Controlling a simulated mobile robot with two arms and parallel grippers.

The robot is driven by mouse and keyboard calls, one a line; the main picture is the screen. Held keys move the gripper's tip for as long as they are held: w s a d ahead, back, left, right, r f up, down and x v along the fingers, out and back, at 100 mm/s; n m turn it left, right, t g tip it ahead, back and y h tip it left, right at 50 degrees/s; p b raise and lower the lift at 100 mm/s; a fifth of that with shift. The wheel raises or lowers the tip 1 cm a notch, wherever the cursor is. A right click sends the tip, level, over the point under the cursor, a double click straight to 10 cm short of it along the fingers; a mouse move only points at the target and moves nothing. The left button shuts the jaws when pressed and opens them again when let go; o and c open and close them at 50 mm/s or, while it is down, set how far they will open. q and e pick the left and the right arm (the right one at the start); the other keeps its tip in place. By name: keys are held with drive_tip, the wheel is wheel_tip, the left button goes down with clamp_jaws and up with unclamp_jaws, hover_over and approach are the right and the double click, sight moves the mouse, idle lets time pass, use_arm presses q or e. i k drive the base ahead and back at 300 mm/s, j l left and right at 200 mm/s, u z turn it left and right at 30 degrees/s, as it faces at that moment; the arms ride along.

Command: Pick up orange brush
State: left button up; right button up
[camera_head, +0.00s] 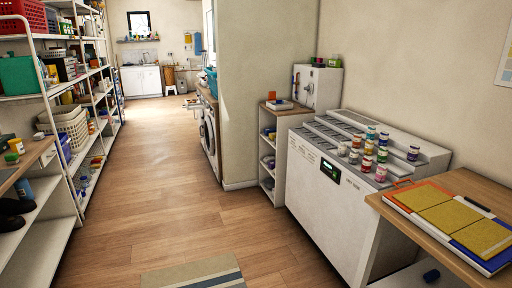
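I cannot make out a brush with certainty. A small orange item (403,182) shows at the back left corner of the wooden table (380,204) on the right; it is too small to identify. Another small orange item (272,95) stands on the narrow white shelf unit by the wall, also unclear. Neither of my grippers is in view.
The wooden table carries a flat board with yellow panels (450,216) and a dark pen (477,203). A white machine (325,190) beside it holds several small jars. Stocked shelving (62,225) lines the left. The wooden floor (165,200) between is clear, with a striped mat (190,274) in front.

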sight(272, 94)
drive_tip(key=i, duration=2.3)
drive_tip(key=i+z, duration=0.2)
drive_tip(key=i, duration=0.25)
drive_tip(key=i+j+z, duration=0.2)
drive_tip(key=i, duration=0.3)
drive_tip(key=z, duration=0.45)
drive_tip(key=i+j+z, duration=0.2)
drive_tip(key=z, duration=0.15)
drive_tip(key=i+j+z, duration=0.1)
drive_tip(key=j+z, duration=0.25)
drive_tip(key=i+j+z, duration=0.1)
drive_tip(key=j+z, duration=0.25)
drive_tip(key=j, duration=0.15)
drive_tip(key=j+z, duration=0.5)
drive_tip(key=j, duration=3.85)
drive_tip(key=i, duration=0.05)
